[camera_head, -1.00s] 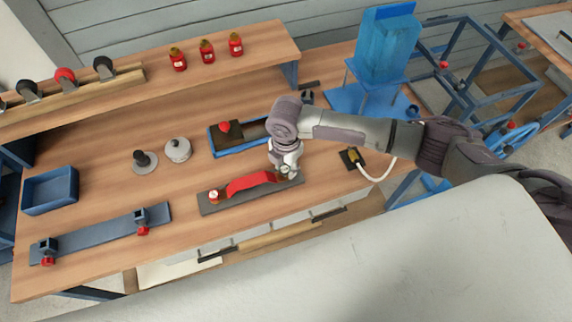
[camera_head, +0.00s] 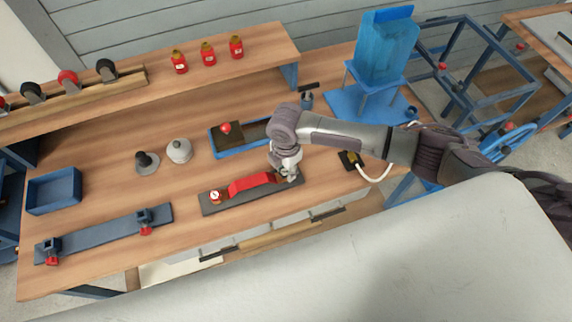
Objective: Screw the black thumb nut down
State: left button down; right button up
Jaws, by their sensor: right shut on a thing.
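My right gripper (camera_head: 289,174) reaches in from the right and points down at the right end of a dark plate (camera_head: 212,208). It is shut, with its fingertips low over that end. The fingers hide most of what they hold, and the black thumb nut cannot be made out clearly there. A red piece (camera_head: 252,184) lies along the middle of the plate, just left of the gripper. A red and white round knob (camera_head: 215,197) stands at the plate's left end. My left gripper is not in view.
Behind the plate lies a blue tray (camera_head: 222,153) with a dark block and red knob. To the left are a black knob on a grey disc (camera_head: 147,162), a grey domed part (camera_head: 179,151), a long bar (camera_head: 100,236) with clamps and a blue bin (camera_head: 54,191).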

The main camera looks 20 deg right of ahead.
jog(key=m+p, duration=0.3)
jog(key=m, duration=0.1)
jog(key=m+p, duration=0.3)
jog(key=m, duration=0.1)
jog(key=m+p, duration=0.3)
jog(key=m, duration=0.1)
jog(key=shift+s+a+r+m, duration=0.2)
jog(key=shift+s+r+m, duration=0.1)
jog(key=shift+m, duration=0.1)
jog(key=shift+f+m, duration=0.1)
jog(key=shift+m, duration=0.7)
jog(key=shift+f+m, duration=0.2)
jog(key=shift+m, duration=1.4)
jog(key=o, duration=0.8)
jog(key=shift+o, duration=0.2)
